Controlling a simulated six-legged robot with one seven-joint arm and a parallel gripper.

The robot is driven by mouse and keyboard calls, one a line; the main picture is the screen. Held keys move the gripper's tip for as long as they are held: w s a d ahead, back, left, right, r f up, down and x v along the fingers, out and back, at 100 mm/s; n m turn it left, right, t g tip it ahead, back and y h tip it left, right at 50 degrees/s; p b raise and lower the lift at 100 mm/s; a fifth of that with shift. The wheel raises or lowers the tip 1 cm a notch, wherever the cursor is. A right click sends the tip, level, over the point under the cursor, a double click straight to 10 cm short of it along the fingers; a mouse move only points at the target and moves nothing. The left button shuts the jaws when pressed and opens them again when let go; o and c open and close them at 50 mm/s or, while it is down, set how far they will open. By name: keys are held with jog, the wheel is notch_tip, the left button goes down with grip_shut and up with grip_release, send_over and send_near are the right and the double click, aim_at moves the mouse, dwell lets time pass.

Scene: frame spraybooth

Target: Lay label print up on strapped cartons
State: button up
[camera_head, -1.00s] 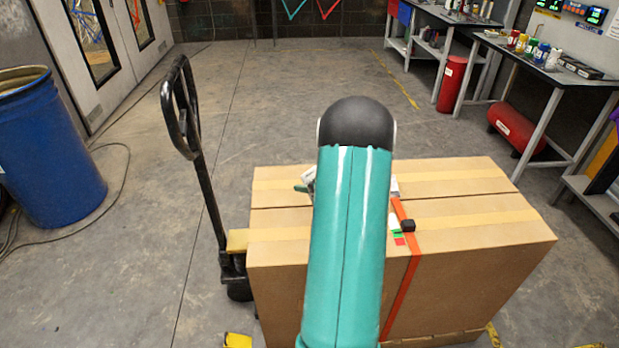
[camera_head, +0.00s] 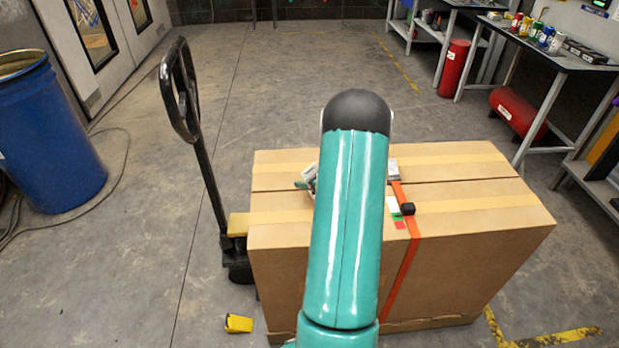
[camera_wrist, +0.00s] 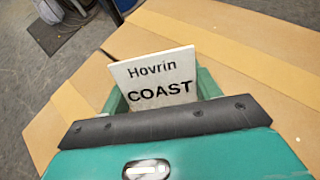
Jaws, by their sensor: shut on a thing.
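A carton (camera_head: 460,247) wrapped by an orange strap (camera_head: 403,268) with a black buckle (camera_head: 407,208) stands in the middle of the head view. A small white, green and red card (camera_head: 397,212) lies by the strap. In the wrist view, my gripper (camera_wrist: 160,92) is shut on a white label (camera_wrist: 158,75) printed "Hovrin COAST". The print faces the wrist camera and the label stands tilted between the teal fingers. The carton top (camera_wrist: 250,70) lies behind it; I cannot tell whether they touch. My arm hides most of the gripper in the head view.
A pallet truck's black handle (camera_head: 192,110) rises left of the carton. A blue drum (camera_head: 45,140) stands far left. A bench with cans (camera_head: 535,55), a red cylinder (camera_head: 453,68) and a red tank (camera_head: 518,113) are at right. Open floor (camera_head: 310,85) lies behind the carton.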

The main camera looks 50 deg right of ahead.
jog(key=o, duration=1)
jog(key=shift+o, duration=0.2)
jog(key=v, duration=1.3)
jog(key=shift+s+r, duration=0.15)
jog(key=shift+s, duration=0.2)
